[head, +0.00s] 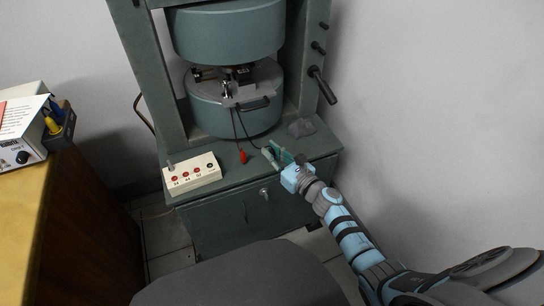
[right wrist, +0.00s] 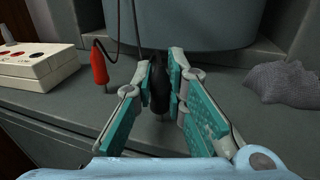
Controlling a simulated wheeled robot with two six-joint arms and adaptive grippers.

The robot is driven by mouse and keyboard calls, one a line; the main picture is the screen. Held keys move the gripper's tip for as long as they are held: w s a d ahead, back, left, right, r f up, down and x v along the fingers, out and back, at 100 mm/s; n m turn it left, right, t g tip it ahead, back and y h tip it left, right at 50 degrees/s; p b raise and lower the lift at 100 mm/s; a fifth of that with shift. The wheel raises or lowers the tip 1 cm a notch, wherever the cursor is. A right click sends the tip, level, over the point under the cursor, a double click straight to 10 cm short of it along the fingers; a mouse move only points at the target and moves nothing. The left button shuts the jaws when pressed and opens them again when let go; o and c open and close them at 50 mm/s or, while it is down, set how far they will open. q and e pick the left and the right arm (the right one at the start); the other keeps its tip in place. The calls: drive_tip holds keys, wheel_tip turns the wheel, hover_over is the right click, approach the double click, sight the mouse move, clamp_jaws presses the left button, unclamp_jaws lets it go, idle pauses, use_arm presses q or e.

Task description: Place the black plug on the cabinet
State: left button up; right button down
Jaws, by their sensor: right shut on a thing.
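The black plug (right wrist: 159,88) is upright between the teal-padded fingers of my right gripper (right wrist: 160,74) in the right wrist view. My right gripper is shut on it, and a black cable rises behind it. In the head view my right gripper (head: 277,153) is at the front of the grey-green cabinet (head: 228,222), over its top edge; the plug is hidden or too small to make out there. The cabinet top also shows in the right wrist view (right wrist: 60,105). I cannot tell if the plug's tip touches the cabinet top. My left gripper is not in view.
A red plug (head: 243,157) stands left of my gripper. A white socket box (head: 192,174) is farther left. A grey crumpled lump (head: 301,129) lies to the right. The large magnet (head: 235,105) stands behind. A wooden desk (head: 30,220) is at far left.

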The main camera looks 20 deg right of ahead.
drive_tip(key=shift+f, duration=0.1)
drive_tip(key=c, duration=1.6)
unclamp_jaws()
